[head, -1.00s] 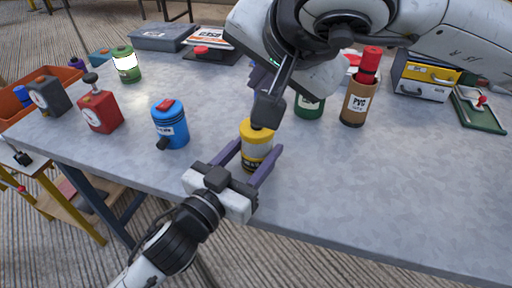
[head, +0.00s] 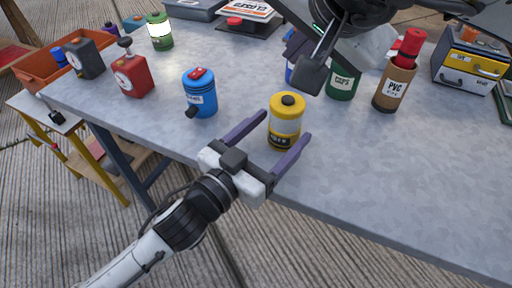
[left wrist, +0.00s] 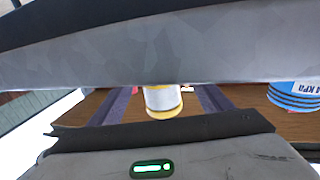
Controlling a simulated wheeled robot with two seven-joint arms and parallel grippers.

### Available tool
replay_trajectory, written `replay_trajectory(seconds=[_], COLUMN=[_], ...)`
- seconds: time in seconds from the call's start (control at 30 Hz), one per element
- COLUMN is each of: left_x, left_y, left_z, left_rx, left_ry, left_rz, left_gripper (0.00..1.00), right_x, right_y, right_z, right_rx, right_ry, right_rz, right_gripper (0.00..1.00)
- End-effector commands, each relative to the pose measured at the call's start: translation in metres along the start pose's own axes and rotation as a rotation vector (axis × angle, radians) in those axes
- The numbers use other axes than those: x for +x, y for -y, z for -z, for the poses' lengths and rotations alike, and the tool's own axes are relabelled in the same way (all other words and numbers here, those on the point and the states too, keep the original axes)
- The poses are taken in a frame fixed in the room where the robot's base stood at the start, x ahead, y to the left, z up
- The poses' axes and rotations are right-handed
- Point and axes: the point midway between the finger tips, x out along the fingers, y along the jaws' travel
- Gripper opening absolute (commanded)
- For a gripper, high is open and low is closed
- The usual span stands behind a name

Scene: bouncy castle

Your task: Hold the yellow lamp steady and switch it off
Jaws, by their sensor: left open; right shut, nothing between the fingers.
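The yellow lamp (head: 285,120) stands upright near the table's front edge, with a dark button on top and a pale, unlit-looking band. My left gripper (head: 286,126) is open, its purple fingers on either side of the lamp, with visible gaps. In the left wrist view the lamp (left wrist: 163,101) shows between the two fingers. My right gripper (head: 312,76) is shut and empty, above and to the right of the lamp, clear of its button.
A blue canister (head: 200,93) stands left of the lamp, with a red box (head: 133,76) further left. A lit green lamp (head: 159,31) is at the back. A green can (head: 342,82) and brown PVC bottle (head: 394,84) stand right. The front right tabletop (head: 420,180) is clear.

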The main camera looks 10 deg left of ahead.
Motion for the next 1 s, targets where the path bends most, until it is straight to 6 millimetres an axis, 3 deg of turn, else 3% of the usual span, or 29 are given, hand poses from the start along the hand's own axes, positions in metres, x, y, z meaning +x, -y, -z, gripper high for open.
replay_trajectory(seconds=[0.2,0.43,0.77,1.0], left_x=[-0.048,-0.082,-0.095,-0.095], left_y=[0.000,0.000,0.000,0.000], left_z=[-0.002,-0.001,0.001,0.041], left_rx=[-0.002,-0.001,0.001,0.000], left_ry=[0.005,0.003,-0.001,-0.001], left_rz=[0.000,0.000,0.000,0.000], left_gripper=[0.72,0.72,0.72,0.72], right_x=[0.000,0.000,-0.001,-0.028], right_y=[0.000,0.000,0.001,0.021], right_z=[0.000,0.000,0.001,0.021], right_rx=[0.000,0.000,0.000,0.000], right_ry=[0.000,0.000,0.000,-0.001], right_rz=[0.000,0.000,0.000,0.001], right_gripper=[0.00,0.00,0.00,0.00])
